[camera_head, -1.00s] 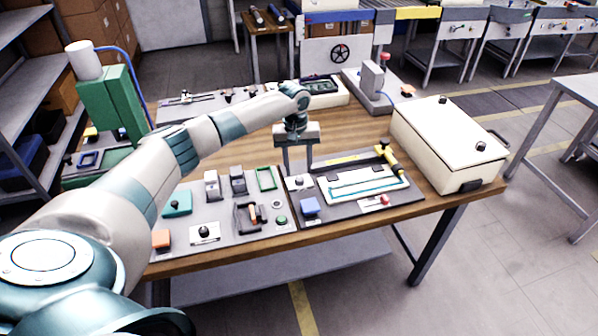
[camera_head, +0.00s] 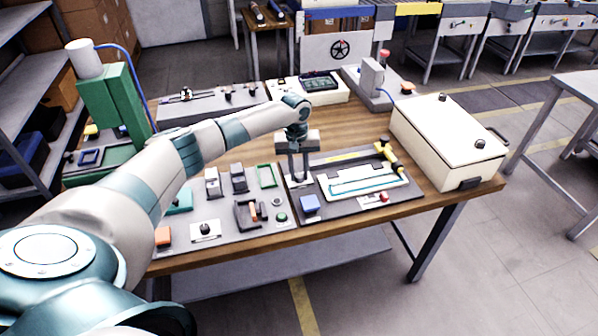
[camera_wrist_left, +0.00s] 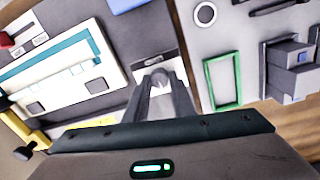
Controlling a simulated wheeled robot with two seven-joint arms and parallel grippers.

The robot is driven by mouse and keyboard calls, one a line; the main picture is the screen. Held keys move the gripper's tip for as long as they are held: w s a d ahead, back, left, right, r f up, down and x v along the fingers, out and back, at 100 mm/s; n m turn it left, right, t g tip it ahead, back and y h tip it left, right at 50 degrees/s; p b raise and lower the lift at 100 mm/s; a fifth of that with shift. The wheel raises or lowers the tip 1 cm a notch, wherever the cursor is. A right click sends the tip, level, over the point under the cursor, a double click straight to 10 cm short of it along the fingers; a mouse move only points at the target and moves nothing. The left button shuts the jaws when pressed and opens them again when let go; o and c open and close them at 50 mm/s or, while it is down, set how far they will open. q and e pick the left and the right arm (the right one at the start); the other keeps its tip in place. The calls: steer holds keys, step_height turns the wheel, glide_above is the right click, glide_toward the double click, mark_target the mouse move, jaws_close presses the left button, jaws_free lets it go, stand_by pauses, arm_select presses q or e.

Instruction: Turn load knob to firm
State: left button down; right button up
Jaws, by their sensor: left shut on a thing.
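The load knob (camera_wrist_left: 158,77) is small and sits on a white label plate (camera_wrist_left: 143,66) on the dark panel (camera_head: 340,208). My left gripper (camera_head: 299,178) points down at this panel's left edge, and its fingers are shut on the knob. In the left wrist view the fingertips (camera_wrist_left: 160,86) close around the knob and hide most of it. The knob's pointer and any firm mark on the plate cannot be read. My right gripper is in neither view.
A green frame (camera_head: 266,176) and other fixtures stand on the grey panel at left. A cream box (camera_head: 450,140) stands at the table's right.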

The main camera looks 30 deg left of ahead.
arm_select(q)
steer(key=shift+r+m, duration=0.1)
steer(key=shift+m, duration=0.2)
steer(key=shift+m+p, duration=0.4)
steer(key=shift+m, duration=0.1)
steer(key=m+p, duration=0.1)
steer(key=m, duration=0.2)
steer(key=shift+w, duration=0.1)
steer(key=m, duration=0.3)
steer(key=shift+m, duration=0.4)
steer(key=m, duration=0.3)
steer(key=shift+w+g, duration=0.1)
steer(key=shift+g, duration=0.2)
steer(key=shift+m, duration=0.4)
steer(key=c, duration=1.5)
jaws_free()
steer(key=shift+d, duration=0.1)
